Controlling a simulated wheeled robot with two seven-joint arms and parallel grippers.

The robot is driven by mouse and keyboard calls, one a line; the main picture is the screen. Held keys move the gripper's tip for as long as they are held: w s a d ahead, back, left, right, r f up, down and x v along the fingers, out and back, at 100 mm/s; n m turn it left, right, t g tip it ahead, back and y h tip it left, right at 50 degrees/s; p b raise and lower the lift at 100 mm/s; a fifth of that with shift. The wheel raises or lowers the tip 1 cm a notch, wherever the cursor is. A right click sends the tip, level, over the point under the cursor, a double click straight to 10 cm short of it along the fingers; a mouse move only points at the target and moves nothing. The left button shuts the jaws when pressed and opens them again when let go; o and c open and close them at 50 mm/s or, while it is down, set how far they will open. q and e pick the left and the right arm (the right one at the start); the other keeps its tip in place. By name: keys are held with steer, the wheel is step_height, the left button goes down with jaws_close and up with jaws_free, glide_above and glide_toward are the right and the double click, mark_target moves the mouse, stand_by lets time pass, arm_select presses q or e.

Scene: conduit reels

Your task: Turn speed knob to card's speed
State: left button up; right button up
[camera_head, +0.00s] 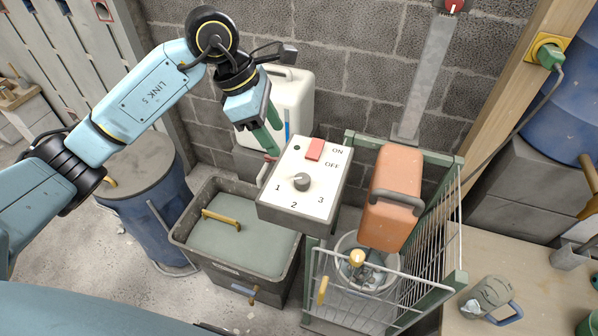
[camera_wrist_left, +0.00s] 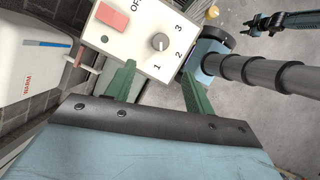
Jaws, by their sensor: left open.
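The control box (camera_head: 270,207) has a white face with a dark round speed knob (camera_head: 302,182) and printed numbers 1, 2 and 3 around it. A pale mark on the knob seems to point left, towards 1, but it is small. A red switch (camera_head: 315,149) sits beside ON and OFF. My left gripper (camera_head: 277,140) is open and empty, just left of the box's upper end. In the left wrist view the knob (camera_wrist_left: 158,43) lies beyond the gap between the green fingers (camera_wrist_left: 158,74), apart from them. No speed card can be made out.
A white container (camera_head: 292,98) stands behind the gripper. A grey lidded bin (camera_head: 180,240) is left of the box. A wire cart (camera_head: 455,225) with an orange canister (camera_head: 394,170) is right of it. My right gripper (camera_wrist_left: 268,24) seems to show small in the left wrist view.

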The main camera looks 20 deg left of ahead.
mark_target(301, 178)
arm_select(q)
steer(key=p+x, duration=0.1)
steer(key=x, duration=1.2)
steer(key=shift+d+r, duration=0.1)
steer(key=c, duration=1)
